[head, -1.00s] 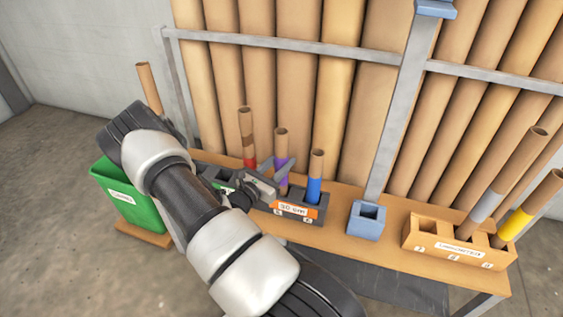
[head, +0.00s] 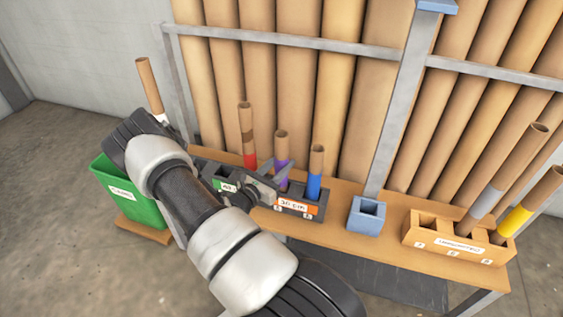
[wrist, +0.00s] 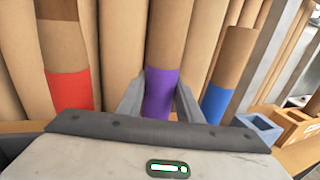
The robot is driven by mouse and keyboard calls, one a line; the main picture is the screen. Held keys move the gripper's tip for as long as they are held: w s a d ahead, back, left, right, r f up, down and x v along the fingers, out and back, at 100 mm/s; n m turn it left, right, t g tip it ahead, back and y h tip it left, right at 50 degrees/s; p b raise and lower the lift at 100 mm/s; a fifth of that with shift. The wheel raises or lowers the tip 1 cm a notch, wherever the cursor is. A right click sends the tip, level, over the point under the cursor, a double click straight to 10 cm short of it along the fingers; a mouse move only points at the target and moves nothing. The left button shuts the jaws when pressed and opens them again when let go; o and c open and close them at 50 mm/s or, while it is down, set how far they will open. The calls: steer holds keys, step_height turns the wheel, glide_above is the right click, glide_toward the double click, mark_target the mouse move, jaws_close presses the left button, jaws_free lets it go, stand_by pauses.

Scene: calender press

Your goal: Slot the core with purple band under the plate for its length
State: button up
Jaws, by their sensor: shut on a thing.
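The core with purple band (head: 282,174) is a brown cardboard tube standing upright in the dark rack with the orange plate (head: 297,206), which reads "30 cm". Its purple band also fills the middle of the wrist view (wrist: 161,92). My gripper (head: 281,170) is shut on the purple band, one finger on each side, as the wrist view shows. The core's lower end is hidden by the rack and my gripper. A green plate (head: 225,186), partly hidden by my arm, is on the rack to the left; its text seems to begin with 40.
A red-banded core (head: 249,150) stands left of the purple one, a blue-banded core (head: 315,172) right. A blue socket (head: 366,218) and a wooden box (head: 458,243) with grey- and yellow-banded cores are further right. A green bin (head: 125,195) stands at the left. Tall tubes line the back.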

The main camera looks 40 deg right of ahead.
steer(key=shift+f, duration=1.05)
steer(key=o, duration=1.3)
steer(key=shift+c, duration=0.2)
steer(key=s+a+p, duration=0.3)
steer(key=a, duration=1.4)
steer(key=shift+s, duration=0.15)
steer(key=s+a+r+m+t+y, duration=0.1)
steer(key=s+a+r+m+y, duration=0.45)
steer(key=r, duration=0.65)
steer(key=s+a+r+m+y, duration=0.3)
steer(key=a+r+m+y, duration=0.4)
steer(key=r, duration=0.5)
steer(key=s+a+r+m+t+y, duration=0.1)
steer(key=s+a+r+m+y, duration=0.35)
steer(key=a+r+m, duration=0.55)
steer(key=d+r+n+p, duration=0.2)
steer(key=d+r+p, duration=0.1)
steer(key=r+p, duration=2.2)
step_height(320, 180, up, 2)
steer(key=shift+w+d+r+y, duration=0.1)
steer(key=shift+w+d+y, duration=0.1)
steer(key=shift+y, duration=0.1)
